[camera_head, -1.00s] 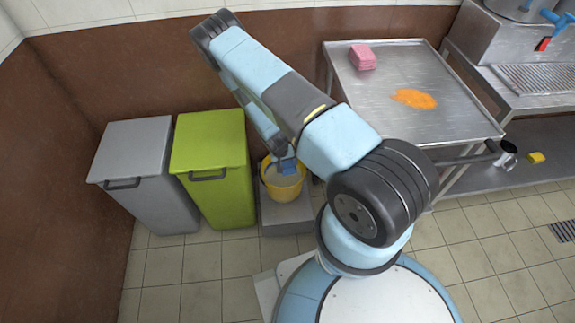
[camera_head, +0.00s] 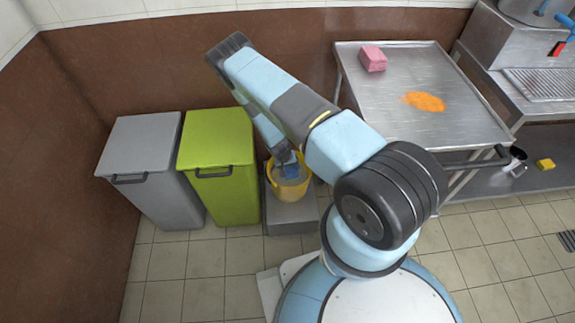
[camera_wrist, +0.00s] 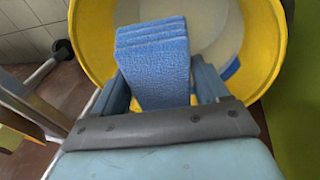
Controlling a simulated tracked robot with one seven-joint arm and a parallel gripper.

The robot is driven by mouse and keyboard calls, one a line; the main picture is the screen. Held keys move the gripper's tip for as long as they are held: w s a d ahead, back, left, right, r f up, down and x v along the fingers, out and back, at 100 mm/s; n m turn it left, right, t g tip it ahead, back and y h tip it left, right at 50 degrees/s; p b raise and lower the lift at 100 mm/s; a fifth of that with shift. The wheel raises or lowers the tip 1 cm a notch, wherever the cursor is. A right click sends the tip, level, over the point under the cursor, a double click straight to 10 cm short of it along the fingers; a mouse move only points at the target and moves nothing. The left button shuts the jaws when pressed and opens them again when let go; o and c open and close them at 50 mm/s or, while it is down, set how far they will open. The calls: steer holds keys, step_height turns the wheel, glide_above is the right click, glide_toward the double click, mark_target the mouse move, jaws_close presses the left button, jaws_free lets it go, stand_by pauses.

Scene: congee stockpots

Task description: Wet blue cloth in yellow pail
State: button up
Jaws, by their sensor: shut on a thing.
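The blue cloth (camera_wrist: 155,60) is a folded, layered block held between the two fingers of my gripper (camera_wrist: 166,88) in the wrist view. My gripper is shut on it. The yellow pail (camera_wrist: 272,40) surrounds the cloth in that view, with pale greyish liquid (camera_wrist: 208,22) inside. In the head view the cloth (camera_head: 291,171) is within the mouth of the pail (camera_head: 291,194), below my gripper (camera_head: 286,160). Whether the cloth's lower end touches the liquid I cannot tell. A small blue patch by the right finger is unclear.
The pail stands on a low grey platform (camera_head: 291,217). A lime-green bin (camera_head: 217,140) is close on its left, with a grey bin (camera_head: 145,145) beyond. A steel table (camera_head: 400,115) on the right holds a pink cloth stack (camera_head: 373,59) and an orange spill (camera_head: 425,101).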

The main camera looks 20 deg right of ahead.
step_height(320, 180, down, 8)
steer(key=shift+r, duration=0.25)
stand_by(0.5)
stand_by(1.4)
steer(key=shift+r, duration=7.55)
steer(key=shift+w+d, duration=0.1)
steer(key=shift+d, duration=0.05)
steer(key=shift+r, duration=0.1)
